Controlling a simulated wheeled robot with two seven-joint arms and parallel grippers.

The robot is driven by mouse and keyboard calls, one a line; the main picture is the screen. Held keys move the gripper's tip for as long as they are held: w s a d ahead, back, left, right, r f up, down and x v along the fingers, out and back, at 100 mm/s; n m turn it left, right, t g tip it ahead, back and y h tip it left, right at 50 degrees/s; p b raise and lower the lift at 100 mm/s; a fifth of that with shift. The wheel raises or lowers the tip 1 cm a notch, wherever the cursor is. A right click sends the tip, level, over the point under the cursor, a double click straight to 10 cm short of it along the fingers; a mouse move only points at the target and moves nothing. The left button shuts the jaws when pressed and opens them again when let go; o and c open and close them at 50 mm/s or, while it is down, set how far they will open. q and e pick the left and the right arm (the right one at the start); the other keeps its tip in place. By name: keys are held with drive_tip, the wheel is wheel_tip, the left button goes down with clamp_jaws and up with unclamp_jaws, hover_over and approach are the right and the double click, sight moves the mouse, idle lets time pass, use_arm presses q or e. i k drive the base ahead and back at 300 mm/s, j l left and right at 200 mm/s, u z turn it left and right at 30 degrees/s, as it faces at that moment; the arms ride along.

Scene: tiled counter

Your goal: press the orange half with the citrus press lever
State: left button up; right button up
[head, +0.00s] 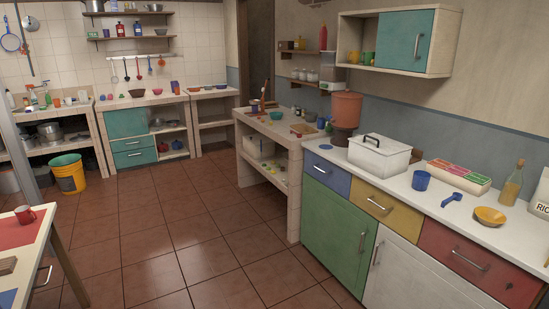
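Neither of my grippers is in view. I cannot clearly make out the citrus press or the orange half from here. A tiled counter (262,127) stands in the middle distance with several small items on it. At its far end is a thin brown upright thing (266,94), too small to tell whether it is the press lever. A brown flat item (303,129) lies toward its near right side.
The red-brown tiled floor (190,225) is largely clear. A long counter with a white lidded box (379,157) stands at right. A yellow bucket (69,176) stands farther back.

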sight(264, 88)
drive_tip(key=i+j+u, duration=0.3)
drive_tip(key=i, duration=0.45)
drive_tip(key=i+l+u, duration=0.1)
drive_tip(key=i+u, duration=0.2)
drive_tip(key=i, duration=0.45)
drive_tip(key=i+z, duration=0.4)
drive_tip(key=i, duration=1.7)
